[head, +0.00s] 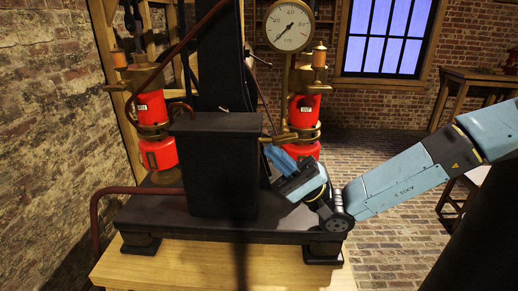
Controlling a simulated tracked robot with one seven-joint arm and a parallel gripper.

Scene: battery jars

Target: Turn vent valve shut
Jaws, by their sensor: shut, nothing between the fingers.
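My gripper (272,150), at the end of the blue arm, reaches up and left beside the right side of the black box. Its fingers are small and partly hidden, and it is shut and empty. Just above it is a brass fitting with a short horizontal bar (279,138), joined to the pipe under the gauge. I cannot tell for certain whether this is the vent valve, how far it is turned, or whether my gripper touches it. A red jar (305,112) with a white label stands behind my gripper, its lower part partly covered.
A black box (215,165) stands on a dark base plate (150,217) on a wooden table (190,270). Another red labelled jar (151,108) stands at left. A round gauge (289,26) is above. A dark red pipe (97,215) bends down at left.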

